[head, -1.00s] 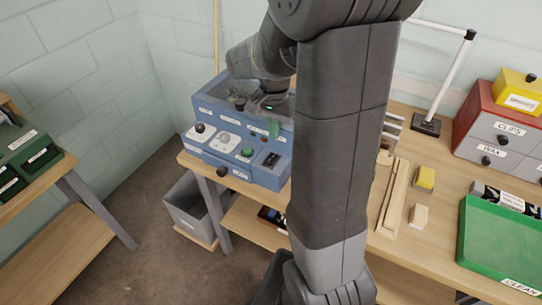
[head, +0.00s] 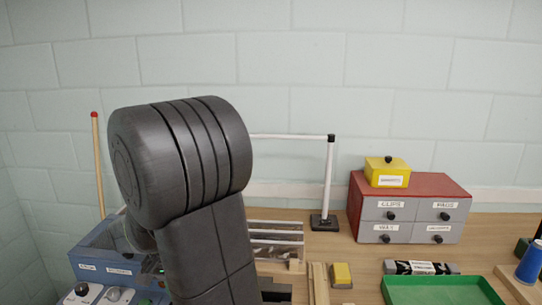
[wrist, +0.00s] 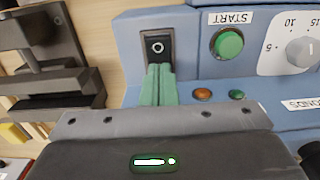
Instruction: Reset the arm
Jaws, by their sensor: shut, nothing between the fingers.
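In the wrist view, my gripper (wrist: 157,72) is shut, its two green fingers together and empty. The fingertips are just below a black rocker switch (wrist: 158,45) marked "O" on the blue machine (wrist: 190,90); I cannot tell whether they touch it. In the head view, my large dark arm link covers the middle left and hides most of the gripper. The blue machine (head: 90,268) shows only partly there, at the lower left.
The machine's green START button (wrist: 228,43) and a white dial (wrist: 303,51) are close to the right of the fingers. A black clamp-like fixture (wrist: 45,70) is at left. In the head view, a drawer cabinet (head: 455,185), white stand (head: 328,180) and green tray (head: 440,290) are on the bench.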

